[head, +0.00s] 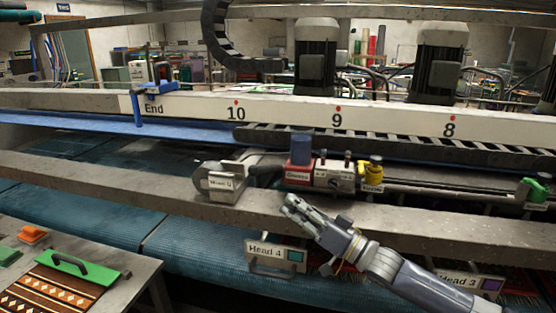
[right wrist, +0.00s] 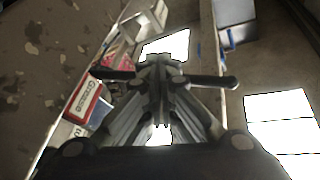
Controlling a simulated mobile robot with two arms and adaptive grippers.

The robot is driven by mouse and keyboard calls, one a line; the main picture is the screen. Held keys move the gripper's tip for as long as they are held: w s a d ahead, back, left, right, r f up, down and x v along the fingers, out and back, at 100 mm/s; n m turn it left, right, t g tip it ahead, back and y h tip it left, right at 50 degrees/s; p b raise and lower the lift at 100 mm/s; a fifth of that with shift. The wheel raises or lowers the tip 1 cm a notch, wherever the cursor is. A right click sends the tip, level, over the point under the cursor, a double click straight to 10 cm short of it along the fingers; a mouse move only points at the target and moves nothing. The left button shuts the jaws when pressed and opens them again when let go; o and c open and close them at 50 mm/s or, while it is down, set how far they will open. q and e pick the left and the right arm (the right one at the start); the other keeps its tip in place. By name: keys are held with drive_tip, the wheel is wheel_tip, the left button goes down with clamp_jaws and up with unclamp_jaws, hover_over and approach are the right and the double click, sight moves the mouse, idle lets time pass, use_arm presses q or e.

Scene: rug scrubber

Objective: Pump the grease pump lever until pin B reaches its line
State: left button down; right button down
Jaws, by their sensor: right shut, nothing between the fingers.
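The grease pump (head: 299,175) is a red block with a white label and a blue cylinder (head: 301,147) on top, mounted on the beam in the head view. Its red side and label (right wrist: 84,100) show at the left of the right wrist view. A dark bar at its left side may be the lever; I cannot tell. Small dark pins stand on the grey block just right of it; pin B and its line are too small to read. My right gripper (head: 289,204) is shut and empty, in front of and below the pump, apart from it. My left gripper is out of view.
A grey labelled unit (head: 221,182) sits left of the pump, and a yellow fitting (head: 373,170) right. The long grey beam (head: 120,182) runs across. A Head 4 plate (head: 275,253) hangs below my right gripper. A table (head: 130,272) with a patterned rug stands lower left.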

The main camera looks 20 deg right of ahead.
drive_tip(key=s+d+r+n+y, duration=0.1)
drive_tip(key=d+r+y, duration=0.2)
drive_tip(key=d+r, duration=0.3)
wheel_tip(320, 180, up, 3)
drive_tip(key=shift+r+y, duration=0.15)
drive_tip(key=shift+y, duration=0.15)
drive_tip(key=shift+a, duration=0.1)
wheel_tip(320, 180, up, 5)
drive_tip(key=p, duration=0.5)
hover_over(271, 168)
drive_tip(key=s+d, duration=0.2)
drive_tip(key=d, duration=0.1)
drive_tip(key=f, duration=0.1)
drive_tip(key=a+f, duration=0.1)
drive_tip(key=f+p, duration=0.1)
drive_tip(key=f, duration=0.1)
drive_tip(key=shift+s+a, duration=0.35)
drive_tip(key=shift+a, duration=0.05)
